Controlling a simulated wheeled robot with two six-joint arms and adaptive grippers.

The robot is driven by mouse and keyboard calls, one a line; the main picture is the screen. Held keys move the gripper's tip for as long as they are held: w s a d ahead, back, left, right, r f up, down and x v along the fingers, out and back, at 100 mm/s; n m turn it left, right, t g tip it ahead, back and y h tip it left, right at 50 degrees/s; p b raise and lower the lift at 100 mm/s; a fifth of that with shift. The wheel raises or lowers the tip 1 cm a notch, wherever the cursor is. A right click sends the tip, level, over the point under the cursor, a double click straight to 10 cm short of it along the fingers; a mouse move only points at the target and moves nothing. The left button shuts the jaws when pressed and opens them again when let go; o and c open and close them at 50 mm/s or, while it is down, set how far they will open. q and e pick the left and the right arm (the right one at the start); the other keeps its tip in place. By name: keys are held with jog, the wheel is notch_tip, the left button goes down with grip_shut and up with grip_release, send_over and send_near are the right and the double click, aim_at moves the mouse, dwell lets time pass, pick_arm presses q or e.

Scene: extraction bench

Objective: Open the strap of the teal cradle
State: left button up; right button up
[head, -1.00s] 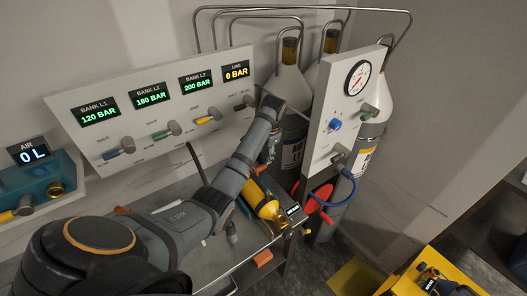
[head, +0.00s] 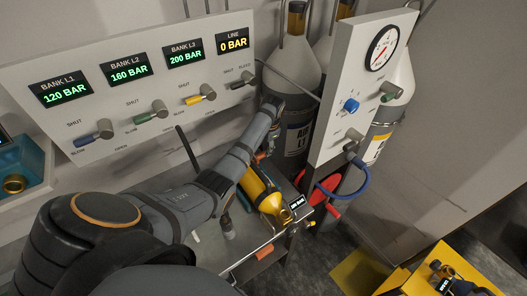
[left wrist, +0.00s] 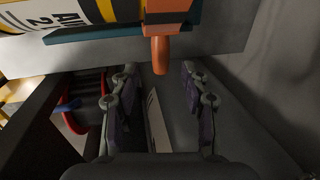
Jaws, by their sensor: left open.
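The teal cradle (left wrist: 95,34) shows as a teal edge near the top of the left wrist view. A yellow cylinder (left wrist: 105,10) with a black and white label lies in it; the cylinder (head: 260,190) also shows in the head view. An orange strap (left wrist: 168,14) crosses the cylinder, with an orange tab (left wrist: 160,52) hanging at the cradle's edge. My left gripper (left wrist: 158,88) is open and empty, its fingers either side of the tab's line but apart from it. In the head view my left arm hides much of the cradle. My right gripper is not in view.
A panel with valve levers and displays (head: 130,80) stands behind the bench. A gauge panel (head: 350,90) and tall gas cylinders (head: 290,80) stand at the back. A blue hose (head: 350,190) and red discs hang beside the bench. A yellow box (head: 405,275) stands lower right.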

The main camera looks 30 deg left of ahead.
aim_at(263, 153)
pick_arm(q)
jog(key=f, duration=0.3)
jog(key=a+f, duration=0.1)
jog(key=shift+w+f, duration=0.25)
jog(key=shift+f, duration=0.15)
grip_shut()
